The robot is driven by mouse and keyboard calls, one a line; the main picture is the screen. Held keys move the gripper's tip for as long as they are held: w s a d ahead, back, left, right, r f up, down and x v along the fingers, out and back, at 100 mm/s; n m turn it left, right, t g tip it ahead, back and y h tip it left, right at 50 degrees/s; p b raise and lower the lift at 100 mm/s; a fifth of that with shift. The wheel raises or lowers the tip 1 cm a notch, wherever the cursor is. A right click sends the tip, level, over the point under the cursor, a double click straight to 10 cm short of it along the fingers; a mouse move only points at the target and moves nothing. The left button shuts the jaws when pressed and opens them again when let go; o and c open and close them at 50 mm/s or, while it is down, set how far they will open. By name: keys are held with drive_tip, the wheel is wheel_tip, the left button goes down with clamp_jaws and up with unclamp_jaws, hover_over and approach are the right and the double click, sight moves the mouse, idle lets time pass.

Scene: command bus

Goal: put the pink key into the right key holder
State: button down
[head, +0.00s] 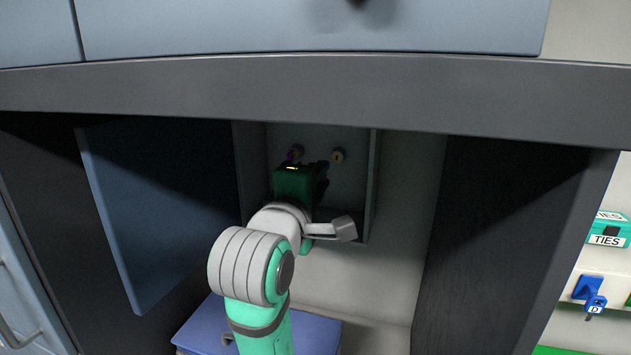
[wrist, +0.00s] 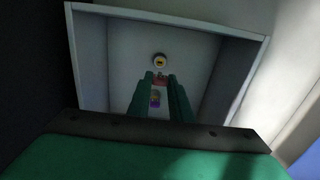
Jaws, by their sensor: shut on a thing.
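The right key holder (head: 339,156) is a small round yellowish fitting on the box's back wall. It also shows in the wrist view (wrist: 159,60), just beyond my fingertips. My gripper (head: 318,172) reaches into the box and covers part of its back wall; the wrist view shows its two green fingers (wrist: 160,82). They are shut on a small reddish-pink piece, which looks like the pink key (wrist: 160,78). Most of the key is hidden, and I cannot tell whether it touches the holder. The left key holder (head: 297,151) has a purple piece at it.
The grey key box (head: 371,205) has side walls close around my gripper. A dark blue door (head: 150,200) stands open at left. A blue case (head: 320,335) lies below. At far right are a TIES box (head: 610,230) and a blue item marked D (head: 590,292).

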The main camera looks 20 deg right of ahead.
drive_tip(key=shift+w+d, duration=0.6)
drive_tip(key=shift+d, duration=0.2)
drive_tip(key=shift+w+d, duration=0.15)
drive_tip(key=shift+w, duration=0.6)
drive_tip(key=shift+x, duration=1)
drive_tip(key=shift+w+d, duration=0.15)
drive_tip(key=shift+w, duration=0.05)
drive_tip(key=shift+d, duration=0.1)
drive_tip(key=shift+s, duration=0.15)
